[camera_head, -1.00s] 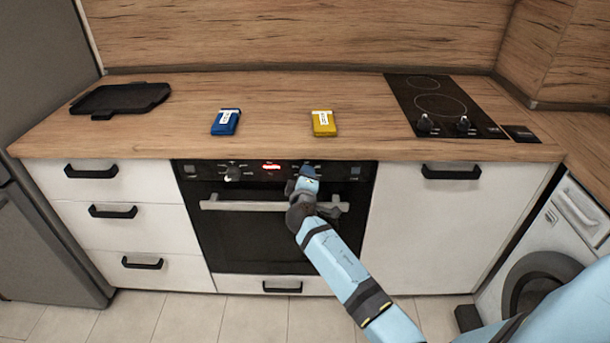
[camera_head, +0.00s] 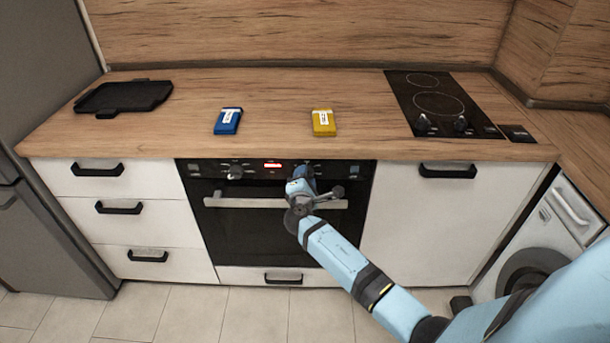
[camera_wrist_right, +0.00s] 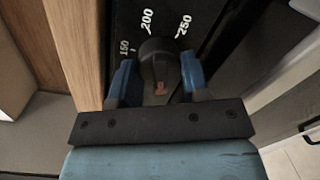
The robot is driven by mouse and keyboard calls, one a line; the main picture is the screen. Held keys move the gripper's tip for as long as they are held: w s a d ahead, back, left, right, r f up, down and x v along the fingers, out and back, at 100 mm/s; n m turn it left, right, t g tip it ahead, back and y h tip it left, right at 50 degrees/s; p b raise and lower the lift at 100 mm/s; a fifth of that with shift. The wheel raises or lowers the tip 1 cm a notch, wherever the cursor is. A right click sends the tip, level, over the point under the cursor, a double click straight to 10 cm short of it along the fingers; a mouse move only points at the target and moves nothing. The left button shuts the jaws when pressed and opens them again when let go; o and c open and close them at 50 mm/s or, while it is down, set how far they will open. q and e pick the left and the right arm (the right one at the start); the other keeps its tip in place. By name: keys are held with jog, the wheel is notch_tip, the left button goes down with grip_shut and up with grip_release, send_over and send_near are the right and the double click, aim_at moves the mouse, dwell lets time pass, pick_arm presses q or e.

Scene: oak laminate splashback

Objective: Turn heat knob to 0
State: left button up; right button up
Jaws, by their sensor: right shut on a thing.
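The oven (camera_head: 262,235) is built in under the counter, with a black control panel along its top edge. In the right wrist view the dark heat knob (camera_wrist_right: 158,62) sits between the two blue fingers of my right gripper (camera_wrist_right: 158,80), which is shut on it. The panel beside the knob shows the marks 150, 200 and 250; a 0 mark is not visible. A small reddish mark shows low on the knob. In the head view my right gripper (camera_head: 302,178) covers this knob. Another knob (camera_head: 236,171) stands free to the left. My left gripper is not in view.
The oven handle (camera_head: 245,203) runs just below the panel. On the counter are a black tray (camera_head: 125,97), a blue box (camera_head: 228,121), a yellow box (camera_head: 323,122) and a hob (camera_head: 440,105). A washing machine (camera_head: 550,245) stands at the right.

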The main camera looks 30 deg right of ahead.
jog(key=shift+n, duration=0.4)
jog(key=o, duration=0.9)
jog(key=v, duration=1.4)
jog(key=shift+p, duration=0.3)
jog(key=shift+w, duration=0.1)
